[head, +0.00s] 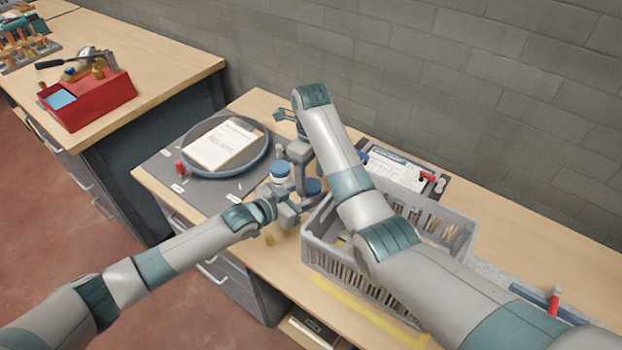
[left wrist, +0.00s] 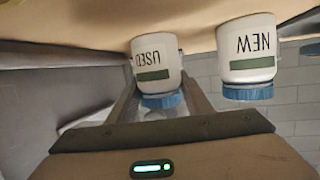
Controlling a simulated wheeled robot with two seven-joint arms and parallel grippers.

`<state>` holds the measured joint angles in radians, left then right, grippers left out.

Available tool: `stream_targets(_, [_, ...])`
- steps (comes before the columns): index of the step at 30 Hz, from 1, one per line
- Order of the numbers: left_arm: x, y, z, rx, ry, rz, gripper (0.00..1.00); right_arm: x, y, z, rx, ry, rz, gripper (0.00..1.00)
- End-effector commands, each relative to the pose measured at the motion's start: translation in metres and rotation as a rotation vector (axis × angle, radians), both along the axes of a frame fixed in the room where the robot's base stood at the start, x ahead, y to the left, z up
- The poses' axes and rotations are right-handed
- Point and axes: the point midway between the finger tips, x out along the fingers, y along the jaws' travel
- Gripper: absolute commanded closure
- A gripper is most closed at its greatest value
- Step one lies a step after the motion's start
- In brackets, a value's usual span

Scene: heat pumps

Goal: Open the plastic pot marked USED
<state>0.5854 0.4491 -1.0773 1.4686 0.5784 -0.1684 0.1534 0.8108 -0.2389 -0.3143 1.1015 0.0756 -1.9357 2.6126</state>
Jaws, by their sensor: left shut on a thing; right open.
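The pot marked USED (left wrist: 154,65) is white with a green band and a blue lid (left wrist: 162,100) on it. It shows upside down between the fingers of my left gripper (left wrist: 165,95), which is shut on it. In the head view a blue lid (head: 312,186) shows at the end of my left gripper (head: 296,203), with the white body mostly hidden. My right gripper (head: 306,172) is open and hangs close over that lid; its fingertips are partly hidden by my arm. The pot marked NEW (left wrist: 247,50), also blue-lidded, stands beside it; it also shows in the head view (head: 280,175).
A grey basket (head: 330,262) stands close to the right, under my right arm. Behind are a paper sheet (head: 395,172) and a brick wall (head: 450,80). A red toolbox (head: 105,103) is on the other bench.

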Motion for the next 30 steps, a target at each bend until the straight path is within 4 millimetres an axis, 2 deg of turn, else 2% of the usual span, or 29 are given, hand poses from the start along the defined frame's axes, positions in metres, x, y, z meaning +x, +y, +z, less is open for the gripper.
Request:
stream_targets(6, [0.0001, 0.0000, 0.0001, 0.000, 0.000, 0.000, 1.00, -0.0001, -0.0001, -0.0090, 0.000, 0.000, 0.000, 0.41])
stream_targets(14, [0.0001, 0.0001, 0.0000, 0.000, 0.000, 0.000, 1.00, 0.0001, 0.0000, -0.0093, 0.000, -0.001, 0.000, 0.41])
stream_targets(19, [0.0001, 0.0001, 0.0000, 0.000, 0.000, 0.000, 1.00, 0.0002, -0.0001, -0.0091, 0.000, -0.001, 0.000, 0.82])
stream_targets(26, [0.0001, 0.0001, 0.0000, 0.000, 0.000, 0.000, 1.00, 0.0002, -0.0002, -0.0090, 0.000, -0.001, 0.018, 0.84])
stream_targets(30, [0.0001, 0.0001, 0.0000, 0.000, 0.000, 0.000, 1.00, 0.0002, -0.0004, -0.0089, -0.001, -0.002, 0.124, 0.84])
